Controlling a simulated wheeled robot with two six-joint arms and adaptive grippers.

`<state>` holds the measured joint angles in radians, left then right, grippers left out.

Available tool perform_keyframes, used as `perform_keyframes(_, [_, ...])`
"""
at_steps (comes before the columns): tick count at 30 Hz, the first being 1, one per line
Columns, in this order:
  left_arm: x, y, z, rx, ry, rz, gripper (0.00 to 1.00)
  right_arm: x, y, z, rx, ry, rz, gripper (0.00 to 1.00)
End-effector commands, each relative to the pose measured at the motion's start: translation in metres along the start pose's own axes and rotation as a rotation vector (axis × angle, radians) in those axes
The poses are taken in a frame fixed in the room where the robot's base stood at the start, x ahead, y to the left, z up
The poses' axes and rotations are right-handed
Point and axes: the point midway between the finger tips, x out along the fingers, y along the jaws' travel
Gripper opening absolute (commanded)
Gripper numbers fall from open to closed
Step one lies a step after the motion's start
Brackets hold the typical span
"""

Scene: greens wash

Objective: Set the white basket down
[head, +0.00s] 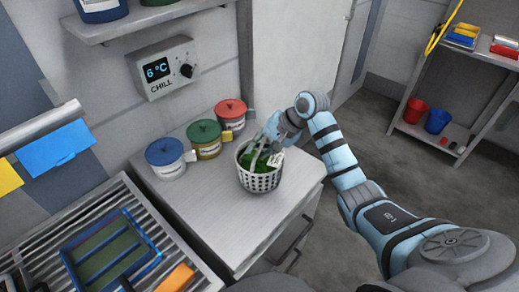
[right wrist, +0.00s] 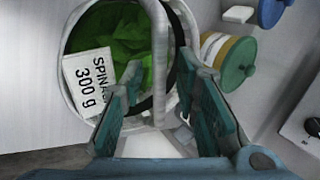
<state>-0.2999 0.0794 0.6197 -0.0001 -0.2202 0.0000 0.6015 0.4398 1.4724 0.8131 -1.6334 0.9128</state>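The white basket (head: 260,181) is perforated and holds green leaves (head: 254,158). It appears upright on the grey counter (head: 222,218), near its right side. A label (right wrist: 88,82) reading "SPINA…" and "300 g" shows at the basket in the right wrist view. My right gripper (head: 268,138) is over the basket, at its handle. In the right wrist view its fingers (right wrist: 160,82) are spread apart, with the pale handle (right wrist: 160,45) between them and a gap visible on both sides. My left gripper is not in view.
Blue (head: 165,158), green (head: 204,139) and red-lidded (head: 230,114) canisters stand behind the basket along the wall. A slatted rack with a blue-framed tray (head: 110,250) is at left. A chill control box (head: 163,68) hangs above. Bare counter lies left of the basket.

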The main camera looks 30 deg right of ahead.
Motion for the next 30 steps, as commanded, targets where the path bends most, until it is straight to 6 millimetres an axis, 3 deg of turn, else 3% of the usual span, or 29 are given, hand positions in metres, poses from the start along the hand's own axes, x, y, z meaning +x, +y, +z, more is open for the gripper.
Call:
perform_keyframes(9, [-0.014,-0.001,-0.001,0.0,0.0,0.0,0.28,-0.081,-0.001,-0.001,-0.002,0.004,0.002,0.28])
perform_keyframes(13, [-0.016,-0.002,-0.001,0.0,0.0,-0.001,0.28,-0.107,-0.001,-0.001,-0.002,0.003,0.0,0.28])
perform_keyframes(17, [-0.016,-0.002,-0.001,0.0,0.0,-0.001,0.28,-0.116,0.0,0.0,0.0,-0.001,0.001,0.28])
perform_keyframes(30, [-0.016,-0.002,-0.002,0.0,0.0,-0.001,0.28,-0.116,0.0,0.0,0.0,-0.001,0.0,0.28])
